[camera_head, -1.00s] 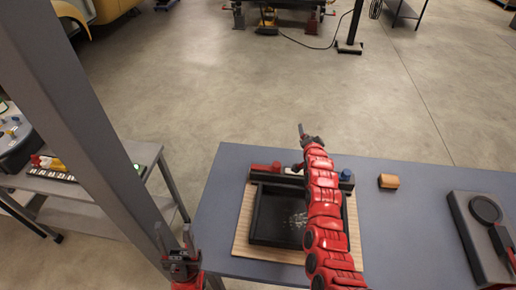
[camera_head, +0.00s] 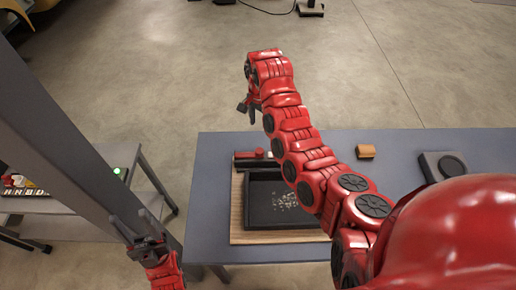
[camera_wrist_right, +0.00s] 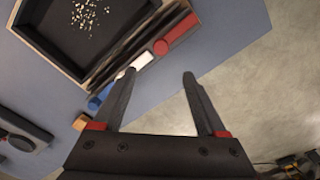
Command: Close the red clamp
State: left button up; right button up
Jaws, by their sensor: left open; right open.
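The red clamp (camera_head: 244,155) is a red bar at the back edge of a black tray (camera_head: 262,222). In the right wrist view the red clamp (camera_wrist_right: 177,32) lies along the tray's edge, with a round red knob at its near end. A white piece (camera_wrist_right: 143,60) and a blue knob (camera_wrist_right: 94,103) follow along the same edge. My right gripper (camera_head: 247,111) is open and empty, above and beyond the tray's back edge. Its fingers (camera_wrist_right: 160,74) point toward that edge, apart from the clamp. My left gripper (camera_head: 130,215) is open and empty, left of the table.
The tray holds pale crumbs and sits on a wooden board (camera_head: 237,215) on the blue-grey table (camera_head: 212,180). An orange-brown block (camera_head: 365,151) and a dark device (camera_head: 443,165) stand to the right. My right arm hides part of the table.

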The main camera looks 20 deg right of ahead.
jog(key=b, duration=0.7)
send_over(260, 150)
notch_tip(260, 150, down, 10)
jog(key=shift+a, duration=0.1)
jog(key=shift+s+f+p, duration=0.15)
jog(key=shift+f+p, duration=0.15)
jog(key=shift+p, duration=0.6)
notch_tip(260, 150, down, 3)
jog(key=shift+f+p, duration=0.1)
jog(key=shift+p, duration=0.45)
jog(key=shift+f, duration=0.45)
grip_shut()
